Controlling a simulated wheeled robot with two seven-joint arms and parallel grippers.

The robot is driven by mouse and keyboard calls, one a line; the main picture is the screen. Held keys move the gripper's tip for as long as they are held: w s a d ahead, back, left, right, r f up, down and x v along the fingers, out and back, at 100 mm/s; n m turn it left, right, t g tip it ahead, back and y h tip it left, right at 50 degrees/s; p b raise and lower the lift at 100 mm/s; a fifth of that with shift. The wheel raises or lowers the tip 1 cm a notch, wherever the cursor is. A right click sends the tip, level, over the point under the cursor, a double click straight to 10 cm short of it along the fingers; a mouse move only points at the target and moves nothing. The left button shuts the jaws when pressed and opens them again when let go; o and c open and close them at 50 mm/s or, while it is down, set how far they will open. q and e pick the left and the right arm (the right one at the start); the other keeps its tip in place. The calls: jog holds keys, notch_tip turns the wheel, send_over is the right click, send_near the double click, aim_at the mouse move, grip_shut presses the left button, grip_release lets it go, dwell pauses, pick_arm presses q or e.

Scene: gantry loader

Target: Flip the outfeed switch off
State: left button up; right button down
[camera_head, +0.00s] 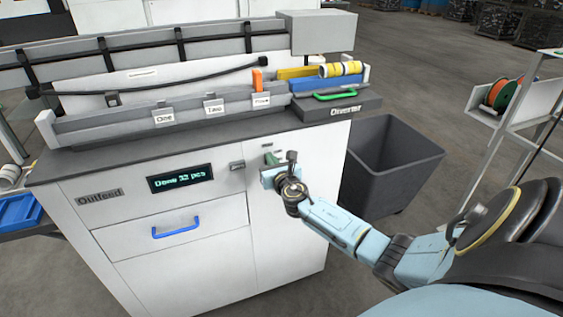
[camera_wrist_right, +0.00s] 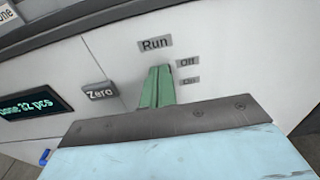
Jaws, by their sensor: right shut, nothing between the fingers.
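The white outfeed cabinet (camera_head: 98,195) stands ahead of me, with its name plate on the front. In the right wrist view a Run label (camera_wrist_right: 155,42) sits on its panel, with an Off label (camera_wrist_right: 187,62) above a smaller, blurred label (camera_wrist_right: 190,80). My right gripper (camera_head: 269,158) is at this panel, its green fingers together and empty. In the wrist view the fingers (camera_wrist_right: 158,72) cover the spot below Run and left of Off. The switch itself is hidden there, so I cannot tell its position or whether the fingers touch it. My left gripper is out of view.
A Zero button (camera_wrist_right: 100,92) and a display (camera_head: 180,178) reading "Done 32 pcs" lie left of the gripper. A drawer with a blue handle (camera_head: 176,230) is below. A dark bin (camera_head: 395,165) stands right of the cabinet. A green handle (camera_head: 335,96) is on top.

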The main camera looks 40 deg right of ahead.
jog(key=p+v, duration=0.2)
jog(key=v, duration=1.1)
jog(key=shift+s+a, duration=0.2)
jog(key=shift+s, duration=0.1)
jog(key=s+a+f+m+g+y+b, duration=0.15)
jog(key=s+f+m+g, duration=0.45)
jog(key=f, duration=1)
jog(key=s+a+f+m+g+y+b, duration=0.1)
jog(key=s+a+f+m+g+y, duration=0.15)
jog(key=s+f+m, duration=1)
jog(key=s+a+f+m+g+y+b, duration=0.1)
jog(key=s+a+f+m+g, duration=0.2)
jog(key=s+f, duration=0.7)
jog(key=s+a+f+m+g+y+b, duration=0.1)
jog(key=s+a+f+m+g, duration=0.2)
jog(key=s+a+f+m, duration=0.5)
jog(key=s+a+f, duration=0.2)
jog(key=s+a, duration=0.1)
jog(key=s, duration=0.4)
jog(key=shift+g+y, duration=0.3)
jog(key=shift+g, duration=0.05)
